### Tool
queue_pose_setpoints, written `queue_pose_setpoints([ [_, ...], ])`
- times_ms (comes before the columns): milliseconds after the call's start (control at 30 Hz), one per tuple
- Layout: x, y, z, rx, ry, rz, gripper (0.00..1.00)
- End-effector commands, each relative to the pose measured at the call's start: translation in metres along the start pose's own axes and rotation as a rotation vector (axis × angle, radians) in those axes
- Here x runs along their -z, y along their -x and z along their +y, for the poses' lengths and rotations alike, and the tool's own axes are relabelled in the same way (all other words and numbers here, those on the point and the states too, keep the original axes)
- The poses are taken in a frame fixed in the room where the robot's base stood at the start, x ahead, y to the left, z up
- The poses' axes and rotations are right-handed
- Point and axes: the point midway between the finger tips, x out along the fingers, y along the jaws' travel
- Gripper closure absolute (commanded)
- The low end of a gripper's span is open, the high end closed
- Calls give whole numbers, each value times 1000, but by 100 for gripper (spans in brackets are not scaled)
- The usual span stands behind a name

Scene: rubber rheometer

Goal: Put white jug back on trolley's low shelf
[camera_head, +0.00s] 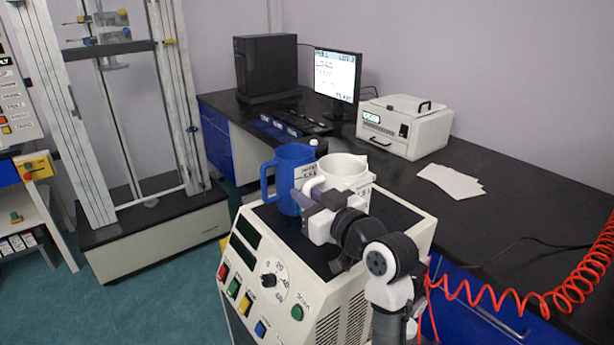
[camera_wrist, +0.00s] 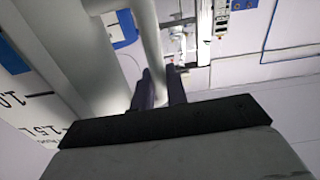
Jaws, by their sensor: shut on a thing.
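The white jug (camera_head: 343,167) is upright over the black top of the rheometer cabinet, right beside a blue jug (camera_head: 289,180). My gripper (camera_head: 312,193) is shut on the white jug's handle. In the wrist view, my two fingers (camera_wrist: 160,88) close around the pale handle (camera_wrist: 150,40), and the jug's wall with dark scale marks (camera_wrist: 40,115) fills the left side. My arm hides the jug's base, so I cannot tell whether it touches the top. A white stand, perhaps the trolley (camera_head: 45,215), is cut off at the left edge, with a lower shelf holding small items.
The cabinet (camera_head: 285,315) has buttons and a dial on its front. A tall test frame (camera_head: 150,245) stands left, with green floor (camera_head: 150,310) before it. The black bench (camera_head: 510,220) holds a computer, monitor and white instrument (camera_head: 405,128). A red coiled hose (camera_head: 540,300) hangs right.

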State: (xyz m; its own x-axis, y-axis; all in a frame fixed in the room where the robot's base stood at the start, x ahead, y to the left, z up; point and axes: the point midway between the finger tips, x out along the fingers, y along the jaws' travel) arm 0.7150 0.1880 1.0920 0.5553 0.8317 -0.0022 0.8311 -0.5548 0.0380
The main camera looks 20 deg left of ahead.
Motion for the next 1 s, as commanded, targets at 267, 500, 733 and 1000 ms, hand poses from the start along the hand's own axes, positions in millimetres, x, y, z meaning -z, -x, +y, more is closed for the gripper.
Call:
queue_pose_setpoints([
  [267, -10, 1, -1, -1, 7, 8, 100],
  [500, -36, 1, -2, -1, 5, 8, 100],
  [733, -42, 1, -2, -2, 8, 9, 100],
  [1000, -46, 0, -2, 0, 0, 1, 65],
])
